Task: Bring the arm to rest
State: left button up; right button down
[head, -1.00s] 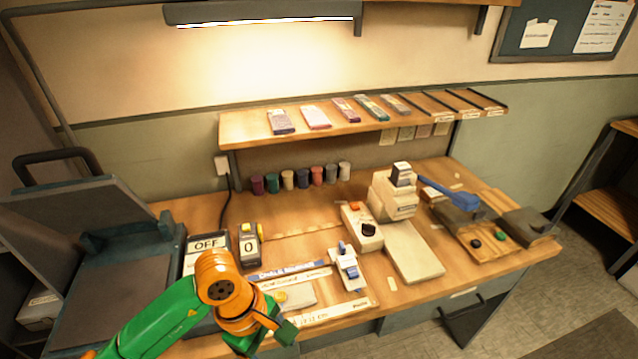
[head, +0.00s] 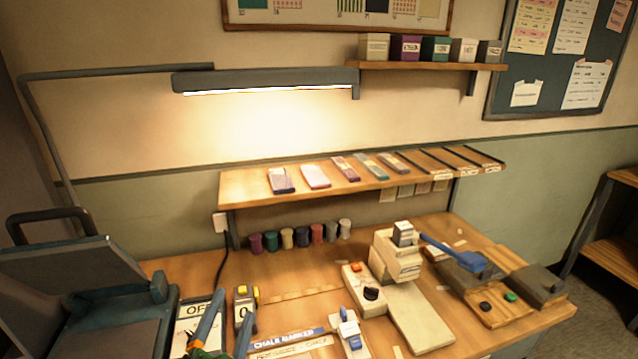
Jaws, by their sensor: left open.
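My left gripper (head: 235,306) is at the bottom edge of the head view, left of centre. Its two blue-grey fingers stand apart with nothing seen between them, so it is open. A bit of green shows at its base; the rest of that arm is below the picture. The fingers overlap the view of the OFF sign (head: 187,312) and the small 0 counter (head: 246,291); I cannot tell whether they touch anything. My right gripper is not in view.
A hinged press (head: 75,268) stands at the left. The chalk marker board (head: 290,341), a blue-handled device (head: 350,331), a cream machine (head: 398,258) and a wooden button tray (head: 500,312) fill the bench. A shelf (head: 235,187) with several flat packs spans the back.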

pick_arm(q)
jog(key=s+a+f+n+g+y, duration=0.1)
jog(key=s+a+f+n+g, duration=0.15)
jog(key=f, duration=0.35)
jog(key=s+a+f+n+g+y, duration=0.1)
jog(key=s+f+n+g, duration=0.25)
jog(key=f, duration=0.25)
jog(key=s+d+f+n+g+h, duration=0.1)
jog(key=s+f+n+g, duration=0.1)
jog(key=s+f+g, duration=0.4)
jog(key=s+f+n+g+h, duration=0.1)
jog(key=s+f+g, duration=0.25)
jog(key=s, duration=0.45)
notch_tip(320, 180, down, 18)
jog(key=s, duration=0.3)
jog(key=s+a+f+g, duration=0.1)
jog(key=s+a+f, duration=0.1)
jog(key=s+f, duration=0.6)
jog(key=s, duration=0.3)
jog(key=shift+f+m+y, duration=0.3)
jog(key=shift+f, duration=0.05)
jog(key=shift+s+g, duration=0.1)
jog(key=shift+g, duration=0.15)
